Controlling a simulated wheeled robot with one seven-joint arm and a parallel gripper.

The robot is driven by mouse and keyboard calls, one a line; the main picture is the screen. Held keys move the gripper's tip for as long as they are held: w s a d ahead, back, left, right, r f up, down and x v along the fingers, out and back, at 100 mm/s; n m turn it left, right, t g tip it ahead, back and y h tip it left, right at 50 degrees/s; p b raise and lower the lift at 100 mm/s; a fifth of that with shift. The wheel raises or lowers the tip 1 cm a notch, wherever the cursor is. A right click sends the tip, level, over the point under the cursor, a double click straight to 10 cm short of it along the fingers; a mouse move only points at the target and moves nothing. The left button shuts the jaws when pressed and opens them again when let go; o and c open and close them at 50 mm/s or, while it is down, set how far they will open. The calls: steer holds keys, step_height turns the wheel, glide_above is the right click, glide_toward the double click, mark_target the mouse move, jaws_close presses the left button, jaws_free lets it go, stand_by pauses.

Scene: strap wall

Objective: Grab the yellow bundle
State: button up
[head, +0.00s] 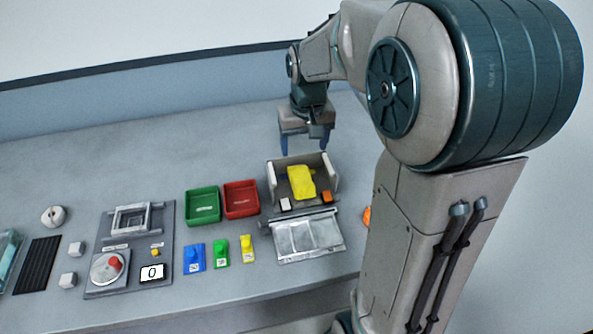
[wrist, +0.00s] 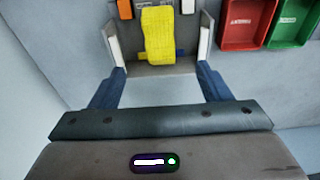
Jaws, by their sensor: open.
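The yellow bundle (head: 301,183) lies in a low open-topped grey holder (head: 275,183) at the right of the bench. In the wrist view the yellow bundle (wrist: 158,35) is at the top centre, between the holder's side walls (wrist: 205,38). My gripper (head: 304,146) is above and behind the holder in the head view, fingers pointing down. In the wrist view my gripper (wrist: 160,84) has its two blue fingers wide apart, with nothing between them. The fingers are apart from the bundle.
A green bin (head: 203,206) and a red bin (head: 241,200) stand left of the holder. A clear-lidded tray (head: 309,237) lies in front of it. Blue (head: 194,258), green (head: 221,253) and yellow (head: 247,248) tagged pieces sit in front of the bins. The back bench is clear.

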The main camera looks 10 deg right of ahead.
mark_target(301, 175)
steer(key=w+f, duration=0.1)
steer(key=f, duration=0.3)
steer(key=w+f, duration=0.1)
steer(key=f, duration=0.4)
steer(key=w+f+p, duration=0.1)
steer(key=f, duration=0.4)
steer(key=shift+d+f, duration=0.1)
steer(key=shift+f, duration=0.1)
steer(key=c, duration=1.2)
steer(key=shift+o, duration=0.2)
steer(key=shift+r, duration=0.1)
